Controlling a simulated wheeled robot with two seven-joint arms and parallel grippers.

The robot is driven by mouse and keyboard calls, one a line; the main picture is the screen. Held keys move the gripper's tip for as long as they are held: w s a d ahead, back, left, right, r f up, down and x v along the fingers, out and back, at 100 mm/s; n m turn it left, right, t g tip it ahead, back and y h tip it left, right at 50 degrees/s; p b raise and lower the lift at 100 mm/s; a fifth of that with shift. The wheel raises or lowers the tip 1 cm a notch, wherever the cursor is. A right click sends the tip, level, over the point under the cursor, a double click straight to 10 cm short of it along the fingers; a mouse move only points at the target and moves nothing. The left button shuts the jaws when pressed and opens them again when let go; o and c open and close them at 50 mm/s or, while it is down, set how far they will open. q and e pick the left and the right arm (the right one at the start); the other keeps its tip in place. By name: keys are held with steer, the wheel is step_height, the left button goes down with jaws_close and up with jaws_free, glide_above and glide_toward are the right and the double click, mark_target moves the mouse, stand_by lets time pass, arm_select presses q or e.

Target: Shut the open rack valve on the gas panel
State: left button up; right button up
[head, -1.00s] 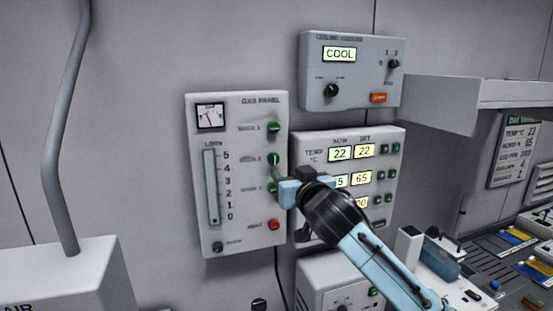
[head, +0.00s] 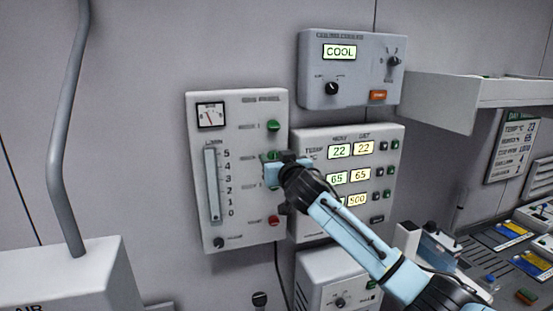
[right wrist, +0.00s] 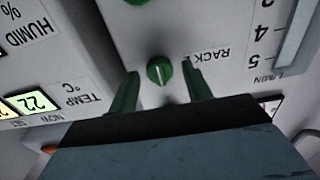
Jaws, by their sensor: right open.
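The gas panel (head: 237,238) is a pale wall box with a dial, a flow scale and a column of green knobs. The top green knob (head: 273,126) is clear in the head view. The knob's white mark runs nearly vertical there. Another green knob (right wrist: 138,2) shows at the top edge. My left gripper is not in view.
A red knob (head: 274,221) and a dark knob (head: 220,242) sit low on the panel. A temperature display box (head: 310,137) is close on the right. The cooler control box (head: 315,97) is above it, and a shelf (head: 440,104) juts out further right.

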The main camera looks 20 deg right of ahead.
steer(key=c, duration=0.9)
steer(key=shift+c, duration=0.2)
steer(key=shift+n, duration=0.3)
steer(key=n, duration=0.3)
steer(key=shift+a+n, duration=0.1)
steer(key=shift+n, duration=0.2)
steer(key=n, duration=1.3)
steer(key=shift+f+n, duration=0.15)
steer(key=shift+n, duration=0.15)
